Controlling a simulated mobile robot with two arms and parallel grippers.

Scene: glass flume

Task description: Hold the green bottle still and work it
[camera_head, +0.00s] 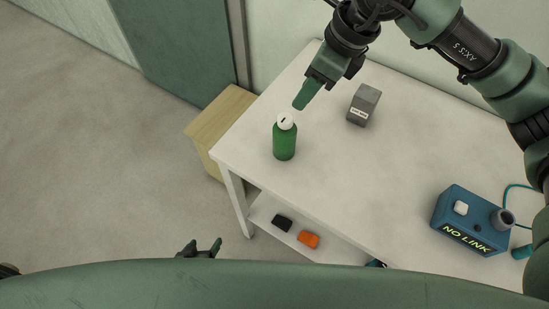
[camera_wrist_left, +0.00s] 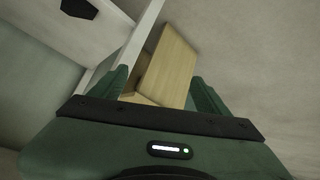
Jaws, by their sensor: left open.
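The green bottle (camera_head: 284,142) stands upright on the white table near its left corner. Its white cap (camera_head: 285,121) carries a short black mark. My right gripper (camera_head: 304,97) comes in from the upper right and points down just above and right of the cap, apart from it in the picture. Its fingers overlap, so its opening is hidden. My left gripper (camera_head: 202,247) is low, off the table's left side and away from the bottle. In the left wrist view its fingers (camera_wrist_left: 162,88) are apart with nothing held between them; the bottle does not show there.
A grey labelled block (camera_head: 364,105) stands right of the bottle. A blue box (camera_head: 473,221) reading "NO LINK" sits at the right. A wooden box (camera_head: 222,122) is beside the table; it also shows in the left wrist view (camera_wrist_left: 168,58). A lower shelf (camera_head: 262,213) holds black and orange items.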

